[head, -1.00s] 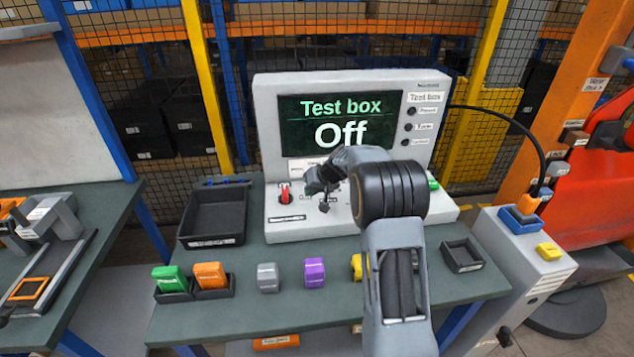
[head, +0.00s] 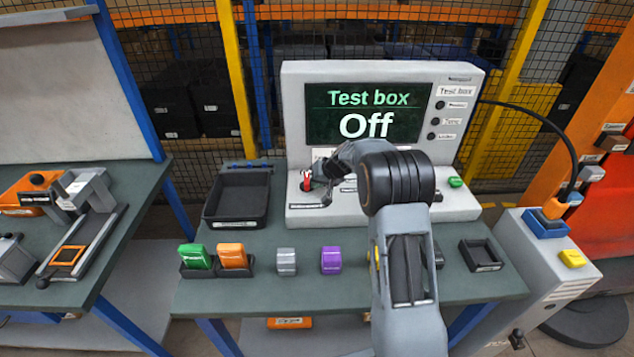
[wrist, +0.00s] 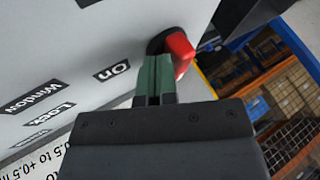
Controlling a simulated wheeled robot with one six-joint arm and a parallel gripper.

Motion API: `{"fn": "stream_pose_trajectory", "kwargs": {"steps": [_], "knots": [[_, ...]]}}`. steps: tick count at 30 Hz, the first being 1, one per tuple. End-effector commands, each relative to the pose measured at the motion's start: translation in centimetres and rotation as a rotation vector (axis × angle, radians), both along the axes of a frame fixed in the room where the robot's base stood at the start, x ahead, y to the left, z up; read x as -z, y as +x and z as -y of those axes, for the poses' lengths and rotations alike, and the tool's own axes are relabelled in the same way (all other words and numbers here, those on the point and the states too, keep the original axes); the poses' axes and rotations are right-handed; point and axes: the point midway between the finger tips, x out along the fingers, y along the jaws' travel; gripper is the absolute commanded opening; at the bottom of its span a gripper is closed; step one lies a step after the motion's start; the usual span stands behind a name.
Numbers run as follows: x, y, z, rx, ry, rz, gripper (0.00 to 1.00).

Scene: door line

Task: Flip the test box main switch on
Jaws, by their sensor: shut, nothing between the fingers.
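The test box (head: 462,120) stands on the bench, and its screen (head: 367,113) reads "Test box Off". Its main switch is a red lever (head: 306,181) at the left of the sloped front panel. In the wrist view the red lever (wrist: 180,50) sticks out from a dark round base beside the "On" label (wrist: 112,72). My gripper (wrist: 155,62) is shut with nothing between its green-grey fingers. The fingertips are right at the lever's base; I cannot tell whether they touch it. In the head view my gripper (head: 318,172) partly covers the switch area.
An empty black tray (head: 236,198) lies left of the test box. Green (head: 194,256), orange (head: 232,256), grey (head: 287,262) and purple (head: 331,260) blocks stand along the bench front. A small black tray (head: 481,256) is at the right.

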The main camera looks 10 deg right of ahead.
Motion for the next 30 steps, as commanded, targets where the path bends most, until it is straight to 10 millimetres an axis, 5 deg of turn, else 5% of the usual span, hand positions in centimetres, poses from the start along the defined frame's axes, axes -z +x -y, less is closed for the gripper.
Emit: {"fn": "stream_pose_trajectory", "kwargs": {"steps": [30], "knots": [[-0.2,-0.7,-1.1,0.274,0.0,-0.001,0.0]]}}
